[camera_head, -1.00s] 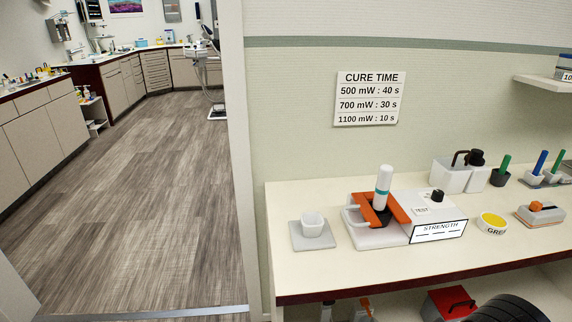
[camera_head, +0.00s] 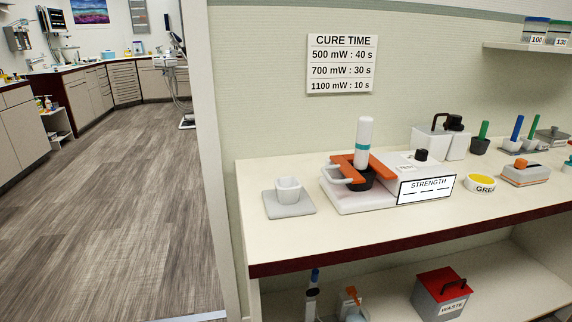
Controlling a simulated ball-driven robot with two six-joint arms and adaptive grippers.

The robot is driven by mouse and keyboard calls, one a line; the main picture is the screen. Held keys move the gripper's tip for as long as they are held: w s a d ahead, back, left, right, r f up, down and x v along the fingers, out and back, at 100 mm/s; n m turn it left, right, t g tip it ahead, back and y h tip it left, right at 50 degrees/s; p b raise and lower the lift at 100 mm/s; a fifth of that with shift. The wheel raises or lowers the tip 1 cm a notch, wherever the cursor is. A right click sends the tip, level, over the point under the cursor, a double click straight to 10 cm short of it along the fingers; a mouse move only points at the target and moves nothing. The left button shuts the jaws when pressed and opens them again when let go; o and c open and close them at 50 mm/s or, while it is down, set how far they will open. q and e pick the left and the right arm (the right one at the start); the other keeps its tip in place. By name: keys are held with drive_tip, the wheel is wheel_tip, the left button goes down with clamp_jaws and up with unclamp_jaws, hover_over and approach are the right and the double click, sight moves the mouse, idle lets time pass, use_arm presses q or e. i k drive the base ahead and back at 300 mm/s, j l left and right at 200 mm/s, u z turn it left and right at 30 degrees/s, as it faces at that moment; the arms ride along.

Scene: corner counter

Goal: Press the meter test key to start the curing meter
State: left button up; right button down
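The curing meter is a white unit (camera_head: 352,202) on the counter, with an orange bracket (camera_head: 383,168) on top. A white cylinder with a teal band (camera_head: 364,142) stands upright in a dark round seat on it. A black knob (camera_head: 421,155) is on the white block at its right. A small pale key with tiny lettering (camera_head: 401,168) lies beside the knob; I cannot read it clearly. The display panel (camera_head: 427,189) at the front reads STRENGTH with dashes below. Neither of my grippers is in view.
A white cup (camera_head: 288,190) stands on a grey tray (camera_head: 290,207) left of the meter. A yellow-topped dish (camera_head: 481,182) and an orange-and-grey device (camera_head: 524,174) stand to the right. A red-lidded waste box (camera_head: 440,291) sits on the lower shelf. The front counter strip is bare.

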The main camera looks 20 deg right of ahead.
sight(406, 169)
drive_tip(key=z, duration=1.3)
